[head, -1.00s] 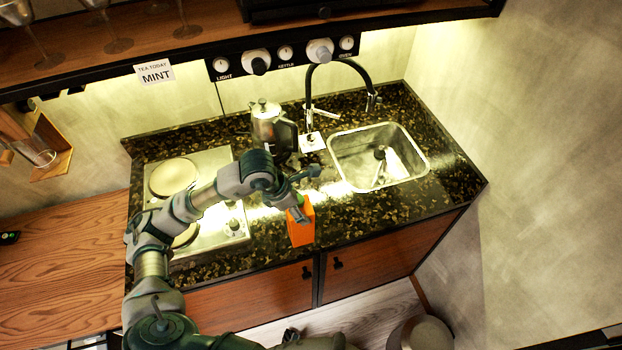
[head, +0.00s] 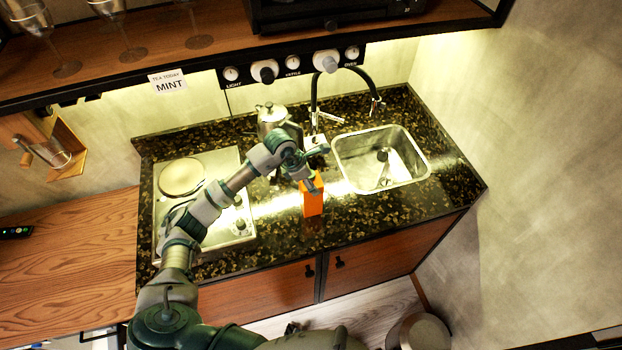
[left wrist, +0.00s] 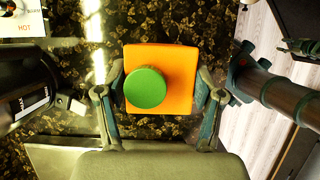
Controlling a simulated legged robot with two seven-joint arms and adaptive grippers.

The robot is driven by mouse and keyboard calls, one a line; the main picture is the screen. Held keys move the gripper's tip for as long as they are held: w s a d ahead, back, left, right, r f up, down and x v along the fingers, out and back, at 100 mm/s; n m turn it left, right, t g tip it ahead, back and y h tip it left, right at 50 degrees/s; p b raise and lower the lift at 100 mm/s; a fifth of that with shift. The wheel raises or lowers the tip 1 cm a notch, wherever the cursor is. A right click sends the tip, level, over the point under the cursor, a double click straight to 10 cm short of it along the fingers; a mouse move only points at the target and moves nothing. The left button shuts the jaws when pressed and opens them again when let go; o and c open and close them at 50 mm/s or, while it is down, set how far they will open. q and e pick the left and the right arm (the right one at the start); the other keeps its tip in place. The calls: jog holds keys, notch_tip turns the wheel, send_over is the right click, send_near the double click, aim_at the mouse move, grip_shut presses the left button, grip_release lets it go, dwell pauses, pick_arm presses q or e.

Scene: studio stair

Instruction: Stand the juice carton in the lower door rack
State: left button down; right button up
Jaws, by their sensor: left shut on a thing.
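The juice carton is an orange box (head: 313,203) with a green cap, over the front part of the dark speckled counter, left of the sink. My left gripper (head: 309,183) is shut on it from above. In the left wrist view, the carton's orange top (left wrist: 180,60) and round green cap (left wrist: 146,88) show between the two fingers, one on each side. I cannot tell whether the carton's base touches the counter. The lower door rack is in neither view.
The sink (head: 428,178) with a black tap (head: 314,95) is to the right. A metal kettle (head: 270,114) stands behind my arm. A hob (head: 212,165) is on the left. A shelf with glasses (head: 120,40) hangs above. The counter's front right (head: 400,210) is clear.

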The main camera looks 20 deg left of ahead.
pick_arm(q)
jog(key=shift+a, duration=0.1)
jog(key=shift+c, duration=1.4)
grip_release()
jog(key=shift+o, duration=0.6)
jog(key=shift+a, duration=0.1)
jog(key=shift+r, duration=0.15)
